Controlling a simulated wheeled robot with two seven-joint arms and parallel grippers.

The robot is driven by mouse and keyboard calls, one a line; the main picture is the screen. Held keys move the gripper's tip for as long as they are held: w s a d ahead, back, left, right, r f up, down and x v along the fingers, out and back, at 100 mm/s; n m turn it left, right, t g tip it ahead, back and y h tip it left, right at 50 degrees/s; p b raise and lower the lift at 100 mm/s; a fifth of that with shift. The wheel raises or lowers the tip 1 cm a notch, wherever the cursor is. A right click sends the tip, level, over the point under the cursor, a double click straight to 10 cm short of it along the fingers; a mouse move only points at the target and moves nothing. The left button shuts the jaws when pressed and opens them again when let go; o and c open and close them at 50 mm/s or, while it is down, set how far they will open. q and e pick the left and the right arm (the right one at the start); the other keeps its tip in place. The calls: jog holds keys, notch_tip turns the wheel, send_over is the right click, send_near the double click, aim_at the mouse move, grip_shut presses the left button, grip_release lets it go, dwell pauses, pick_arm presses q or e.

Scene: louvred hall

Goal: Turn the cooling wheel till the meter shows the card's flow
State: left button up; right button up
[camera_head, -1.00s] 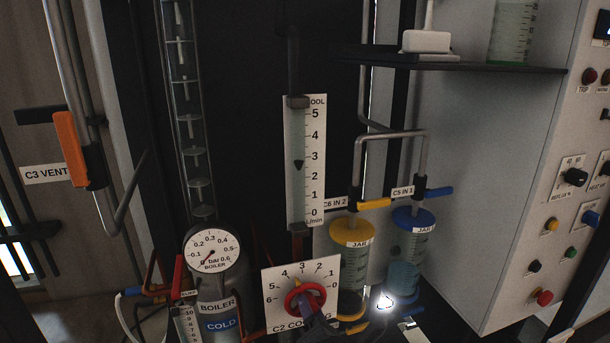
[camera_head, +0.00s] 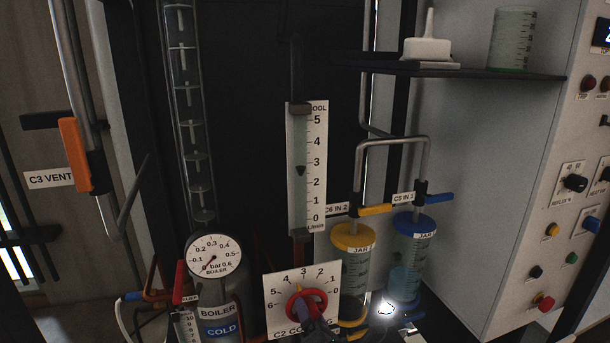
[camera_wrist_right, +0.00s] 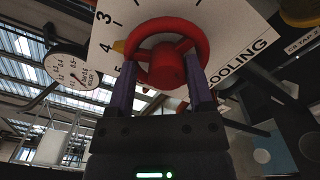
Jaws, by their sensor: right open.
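The red cooling wheel (camera_head: 307,304) stands on a white dial plate (camera_head: 329,280) marked 0 to 6, labelled C2 COOLING. Its yellow pointer sits between 3 and 4. The wheel also shows in the right wrist view (camera_wrist_right: 168,68). My right gripper (camera_wrist_right: 161,88) is open, its two purple fingers at either side of the wheel's near part; I cannot tell whether they touch it. It shows at the bottom of the head view (camera_head: 316,328). The meter (camera_head: 309,200) has a dark marker at about 2.5. I see no readable flow card. My left gripper is not in view.
The boiler gauge (camera_head: 213,256) stands left of the dial. Jars with yellow (camera_head: 352,237) and blue (camera_head: 414,225) lids stand to its right, under pipes and taps. A shelf (camera_head: 470,70) juts out above. An orange C3 VENT handle (camera_head: 73,150) is at left.

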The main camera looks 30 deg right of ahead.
jog(key=shift+f, duration=0.15)
jog(key=v, duration=0.6)
jog(key=shift+f, duration=0.15)
jog(key=b+v, duration=0.4)
jog(key=v, duration=0.6)
dwell(0.4)
